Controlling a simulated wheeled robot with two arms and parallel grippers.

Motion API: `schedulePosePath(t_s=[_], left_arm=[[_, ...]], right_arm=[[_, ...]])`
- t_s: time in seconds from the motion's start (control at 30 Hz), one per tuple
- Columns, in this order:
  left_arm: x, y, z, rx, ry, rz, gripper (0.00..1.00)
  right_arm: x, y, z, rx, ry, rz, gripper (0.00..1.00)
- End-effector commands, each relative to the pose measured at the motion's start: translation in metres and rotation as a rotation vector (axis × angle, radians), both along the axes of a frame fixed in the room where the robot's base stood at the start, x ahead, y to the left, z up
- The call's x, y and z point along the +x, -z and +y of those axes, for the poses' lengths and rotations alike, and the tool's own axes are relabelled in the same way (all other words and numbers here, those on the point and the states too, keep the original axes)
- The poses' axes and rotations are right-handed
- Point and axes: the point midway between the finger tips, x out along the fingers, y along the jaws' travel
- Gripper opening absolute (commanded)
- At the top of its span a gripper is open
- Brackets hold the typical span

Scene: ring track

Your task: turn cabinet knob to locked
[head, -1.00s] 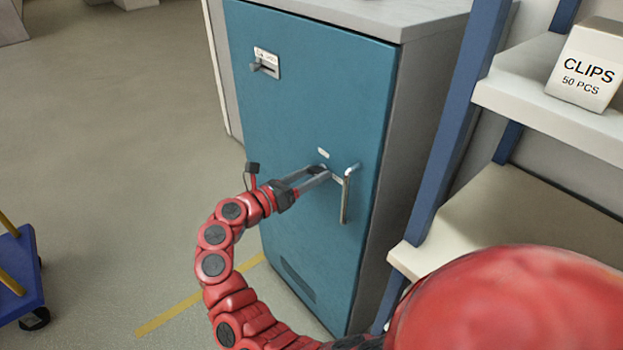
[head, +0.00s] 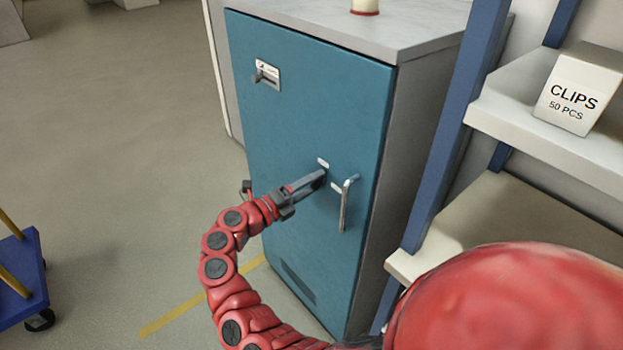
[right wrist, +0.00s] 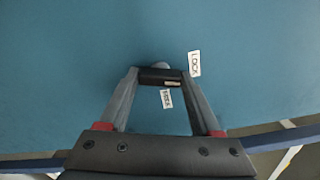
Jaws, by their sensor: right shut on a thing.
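The blue cabinet (head: 310,110) stands ahead with its door shut. My right gripper (head: 322,176) is at the door, just left of the metal handle (head: 345,205). In the right wrist view its two fingers (right wrist: 160,78) are shut on the dark knob (right wrist: 155,75), one at each end of its bar. A white LOCK label (right wrist: 194,63) lies beside the knob at upper right, and a second small label (right wrist: 166,98), hard to read, lies just below it. In the head view the fingers hide most of the knob. My left gripper is not in view.
A shelf rack with a blue post (head: 455,120) and a CLIPS box (head: 572,90) stands close on the right. A small latch plate (head: 267,73) sits at the door's upper left. A blue cart (head: 18,280) is at far left; the floor between is clear.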

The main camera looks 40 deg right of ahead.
Motion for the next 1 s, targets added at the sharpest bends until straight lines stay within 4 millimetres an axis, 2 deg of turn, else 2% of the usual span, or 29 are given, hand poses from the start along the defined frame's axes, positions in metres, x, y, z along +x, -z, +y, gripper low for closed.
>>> schedulePosePath(t_s=[0.1,0.4,1.0], left_arm=[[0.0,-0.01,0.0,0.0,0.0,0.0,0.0],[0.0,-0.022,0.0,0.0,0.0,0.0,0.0],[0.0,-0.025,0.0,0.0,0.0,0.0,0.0]], right_arm=[[0.0,-0.003,0.0,-0.007,0.001,0.089,0.09],[0.0,-0.001,0.0,-0.019,-0.001,0.252,0.09],[0.0,0.001,0.0,-0.023,-0.001,0.315,0.09]])
